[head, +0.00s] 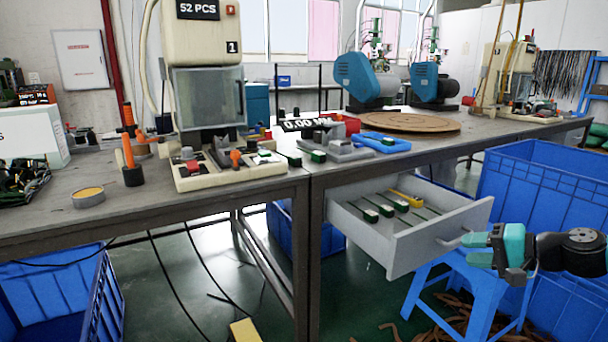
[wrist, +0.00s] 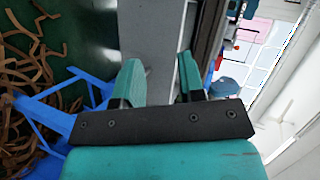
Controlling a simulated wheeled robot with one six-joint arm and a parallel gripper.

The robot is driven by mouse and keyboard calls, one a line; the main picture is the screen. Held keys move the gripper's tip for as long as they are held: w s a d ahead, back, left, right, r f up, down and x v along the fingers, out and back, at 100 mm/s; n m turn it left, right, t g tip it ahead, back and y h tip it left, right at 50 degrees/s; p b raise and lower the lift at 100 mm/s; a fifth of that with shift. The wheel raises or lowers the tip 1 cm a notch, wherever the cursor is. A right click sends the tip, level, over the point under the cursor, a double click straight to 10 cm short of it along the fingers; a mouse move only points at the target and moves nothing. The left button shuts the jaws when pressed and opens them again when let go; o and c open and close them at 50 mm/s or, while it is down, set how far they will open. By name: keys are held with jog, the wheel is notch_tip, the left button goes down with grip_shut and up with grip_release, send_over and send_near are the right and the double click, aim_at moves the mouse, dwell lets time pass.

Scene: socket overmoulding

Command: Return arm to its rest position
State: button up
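My gripper (head: 474,248), teal with dark parts, is at the right in the head view, just in front of the pulled-out grey drawer (head: 408,253). In the wrist view its two teal fingers (wrist: 160,80) stand apart with nothing visible between them but the grey drawer front (wrist: 157,30) beyond. A small metal handle (head: 448,242) on the drawer front is close to the fingertips. I cannot tell whether they touch it. The drawer holds several green-ended parts and a yellow one (head: 406,197).
A blue stool (head: 478,300) stands below my gripper, and blue crates (head: 545,185) are behind and beside it. The workbench (head: 250,200) carries a moulding machine (head: 205,80) and a round brown board (head: 410,122). Brown scraps (wrist: 30,70) lie on the floor.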

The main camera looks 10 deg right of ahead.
jog(key=s+a+r+n+g, duration=0.1)
jog(key=a+r+n+g, duration=0.15)
jog(key=a, duration=0.45)
jog(key=s+a+r+n+g, duration=0.2)
jog(key=a+n+g, duration=0.15)
jog(key=a, duration=0.35)
jog(key=s+a+r+n+g+h+p, duration=0.1)
jog(key=s+a+r+n+g+h, duration=0.15)
jog(key=s+a+n, duration=0.6)
jog(key=s+a+r+n+g+h, duration=0.15)
jog(key=s+a+r, duration=0.35)
jog(key=s, duration=0.8)
notch_tip(320, 180, up, 27)
jog(key=p, duration=2.8)
jog(key=shift+w+a+r+h+p, duration=0.15)
jog(key=shift+w+a+h+p, duration=0.15)
